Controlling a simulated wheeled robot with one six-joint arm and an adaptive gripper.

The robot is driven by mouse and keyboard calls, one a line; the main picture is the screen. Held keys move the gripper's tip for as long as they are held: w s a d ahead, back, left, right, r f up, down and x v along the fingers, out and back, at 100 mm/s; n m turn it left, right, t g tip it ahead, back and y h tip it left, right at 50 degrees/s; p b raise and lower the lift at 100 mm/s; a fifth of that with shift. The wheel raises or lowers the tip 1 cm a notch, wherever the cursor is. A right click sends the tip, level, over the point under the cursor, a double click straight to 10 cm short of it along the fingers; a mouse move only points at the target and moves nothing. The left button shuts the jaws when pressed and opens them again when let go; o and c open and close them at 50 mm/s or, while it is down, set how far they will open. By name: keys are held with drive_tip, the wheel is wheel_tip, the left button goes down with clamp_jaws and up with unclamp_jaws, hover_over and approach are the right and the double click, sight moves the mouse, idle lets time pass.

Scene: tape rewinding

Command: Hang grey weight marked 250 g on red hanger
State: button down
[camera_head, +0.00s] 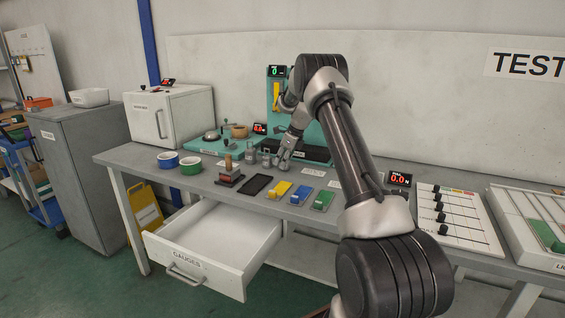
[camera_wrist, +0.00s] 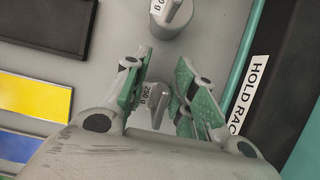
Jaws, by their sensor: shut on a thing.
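The grey weight marked 250 g (camera_wrist: 156,97) is between the two fingers of my gripper (camera_wrist: 164,92) in the wrist view, with its label and hook showing. My gripper is shut on it. In the head view my gripper (camera_head: 281,160) is low over the bench, by the front of the teal stand; the held weight is hard to make out there. Another grey weight (camera_wrist: 172,14), its label partly cut off, stands close by in the wrist view. I cannot pick out a red hanger in either view; my arm covers part of the teal stand (camera_head: 271,118).
A dark rack strip labelled HOLD RAC (camera_wrist: 272,62) runs beside my gripper. Blue (camera_head: 168,160) and green (camera_head: 191,166) tape rolls, a small stamp-like block (camera_head: 229,177) and yellow (camera_head: 279,190), blue and green pads lie on the bench. An open drawer (camera_head: 212,247) juts out below.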

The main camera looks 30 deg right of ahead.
drive_tip(key=shift+f, duration=0.25)
drive_tip(key=c, duration=1.2)
unclamp_jaws()
drive_tip(key=shift+o, duration=0.2)
